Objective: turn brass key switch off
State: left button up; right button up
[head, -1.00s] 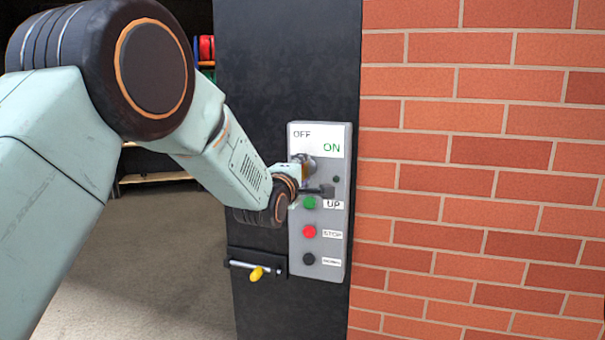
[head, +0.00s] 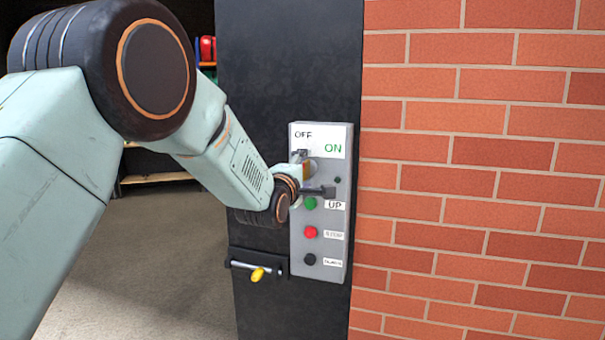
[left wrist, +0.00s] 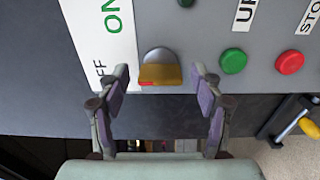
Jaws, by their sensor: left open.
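The grey control panel (head: 338,240) is on a black post, with a white label reading OFF at its left and ON at its right. The brass key switch (left wrist: 160,72) sits below this label; in the left wrist view it has a grey rounded top, a brass front face and a small red mark at its lower left. In the head view it is mostly hidden by my gripper. My left gripper (head: 311,173) is open at the panel; in the left wrist view its fingers (left wrist: 160,79) stand either side of the key, with gaps showing. My right gripper is not in view.
Below the key are a green UP button (head: 310,203), a red STOP button (head: 310,232) and a black button (head: 309,258). A yellow-handled lever (head: 257,273) sticks out at lower left. A brick wall (head: 480,160) fills the right side.

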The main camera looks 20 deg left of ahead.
pick_arm(q)
jog(key=s, duration=1.2)
jog(key=shift+a, duration=0.1)
jog(key=s+f+m+g+b, duration=0.25)
jog(key=s+f+m, duration=0.25)
jog(key=f, duration=0.7)
jog(key=s+f+m+g+b, duration=0.2)
jog(key=s+f+m+g, duration=0.25)
jog(key=f, duration=0.75)
jog(key=s+f+m+g+b, duration=0.2)
jog(key=s+f+m, duration=0.3)
jog(key=f, duration=0.7)
jog(key=s+f+m+g+b, duration=0.3)
jog(key=s+f+g+b, duration=0.6)
jog(key=s+f, duration=1.9)
jog(key=shift+s+a+f+b, duration=0.25)
jog(key=shift+s+a+b, duration=0.1)
jog(key=shift+s+b, duration=0.5)
